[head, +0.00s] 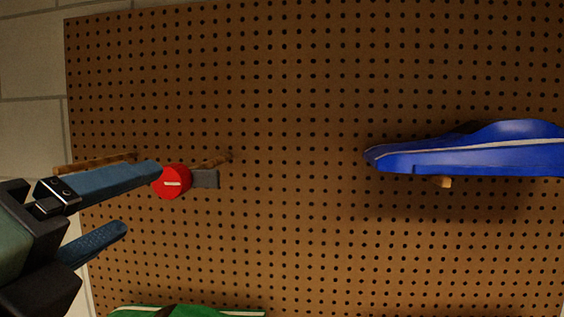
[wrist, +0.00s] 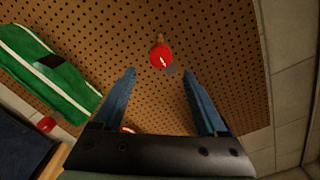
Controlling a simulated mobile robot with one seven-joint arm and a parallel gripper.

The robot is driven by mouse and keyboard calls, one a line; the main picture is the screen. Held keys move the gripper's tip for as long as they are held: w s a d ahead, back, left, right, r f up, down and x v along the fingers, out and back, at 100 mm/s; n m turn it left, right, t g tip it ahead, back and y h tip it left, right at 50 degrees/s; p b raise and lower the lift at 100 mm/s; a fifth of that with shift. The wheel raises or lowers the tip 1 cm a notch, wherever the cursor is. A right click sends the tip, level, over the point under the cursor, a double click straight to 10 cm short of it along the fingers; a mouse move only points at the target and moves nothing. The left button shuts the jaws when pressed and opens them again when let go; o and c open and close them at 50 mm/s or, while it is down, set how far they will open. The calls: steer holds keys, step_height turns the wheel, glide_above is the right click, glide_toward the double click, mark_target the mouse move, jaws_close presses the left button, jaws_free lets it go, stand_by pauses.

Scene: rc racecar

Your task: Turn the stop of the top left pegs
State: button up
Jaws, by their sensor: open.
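The red round stop (head: 171,182) with a white mark sits on the front end of a wooden peg (head: 212,161) at the upper left of the pegboard. A grey tab (head: 205,179) sticks out from the stop to the right. A second peg (head: 95,163) stands to its left, partly behind my gripper. My gripper (head: 142,198) is open and empty, just left of the stop in the head view. In the wrist view the red stop (wrist: 161,56) lies ahead of my open fingers (wrist: 161,82), beyond their tips and between them. It looks apart from both fingers.
A blue car body (head: 470,152) hangs on pegs at the right. A green car body (head: 185,311) is at the bottom, also in the wrist view (wrist: 48,70). Another red stop (wrist: 47,125) shows near it. The brown pegboard (head: 300,230) is bare between them.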

mark_target(168, 183)
steer(key=w+p, duration=0.2)
steer(key=w, duration=0.2)
steer(key=w+p, duration=0.2)
steer(key=w, duration=0.3)
steer(key=shift+d+r+p, duration=0.15)
steer(key=shift+d+p, duration=0.05)
steer(key=shift+p, duration=0.15)
steer(key=shift+w, duration=0.35)
steer(key=shift+c, duration=0.2)
steer(key=shift+f, duration=0.2)
jaws_close()
